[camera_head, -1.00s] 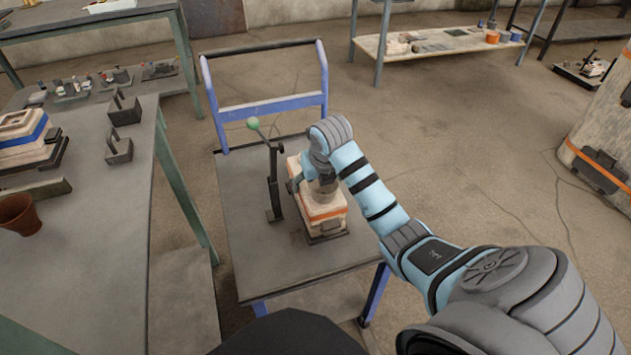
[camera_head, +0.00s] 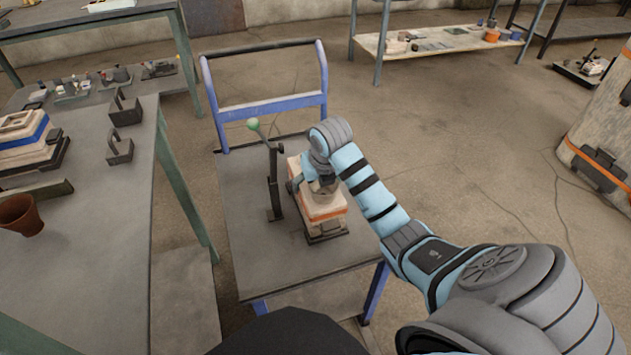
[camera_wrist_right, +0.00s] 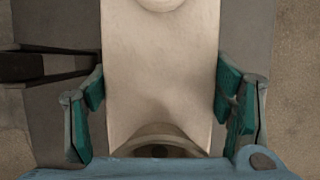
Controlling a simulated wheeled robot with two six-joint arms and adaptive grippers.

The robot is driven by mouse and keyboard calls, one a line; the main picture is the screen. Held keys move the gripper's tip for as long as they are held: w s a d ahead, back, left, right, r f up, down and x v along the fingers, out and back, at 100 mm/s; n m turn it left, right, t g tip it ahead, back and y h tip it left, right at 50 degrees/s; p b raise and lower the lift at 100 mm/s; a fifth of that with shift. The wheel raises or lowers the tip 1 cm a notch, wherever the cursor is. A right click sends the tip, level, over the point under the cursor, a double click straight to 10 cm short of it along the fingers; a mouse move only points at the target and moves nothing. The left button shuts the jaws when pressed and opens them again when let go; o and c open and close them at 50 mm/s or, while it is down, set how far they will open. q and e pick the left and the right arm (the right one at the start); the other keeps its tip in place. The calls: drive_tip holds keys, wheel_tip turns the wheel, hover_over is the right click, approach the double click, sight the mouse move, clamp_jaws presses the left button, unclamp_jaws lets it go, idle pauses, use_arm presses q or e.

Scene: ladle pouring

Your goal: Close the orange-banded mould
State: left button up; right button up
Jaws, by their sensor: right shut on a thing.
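The orange-banded mould (camera_head: 327,214) is a cream block with an orange stripe, standing on a dark base on the cart. My right gripper (camera_head: 308,182) is over it from above, shut on its cream upper part. In the right wrist view the gripper (camera_wrist_right: 160,92) has its green-padded fingers on both sides of the cream block (camera_wrist_right: 160,55). A round opening shows at the block's near end. My arm hides part of the mould's top, and I cannot tell whether a gap is left between its parts. My left gripper is not in view.
A dark lever with a green knob (camera_head: 253,124) stands upright just left of the mould on the cart (camera_head: 245,215). The left bench (camera_head: 100,240) holds a blue-banded mould (camera_head: 28,140), a brown pot (camera_head: 20,214) and dark weights (camera_head: 120,150). The cart's front is clear.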

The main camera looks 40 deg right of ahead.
drive_tip(key=shift+f, duration=0.5)
idle(0.3)
drive_tip(key=o, duration=2)
drive_tip(key=shift+o, duration=0.2)
drive_tip(key=v, duration=0.7)
drive_tip(key=shift+s+a+r, duration=0.1)
drive_tip(key=shift+s+r, duration=0.05)
drive_tip(key=shift+r, duration=0.1)
drive_tip(key=shift+f, duration=0.1)
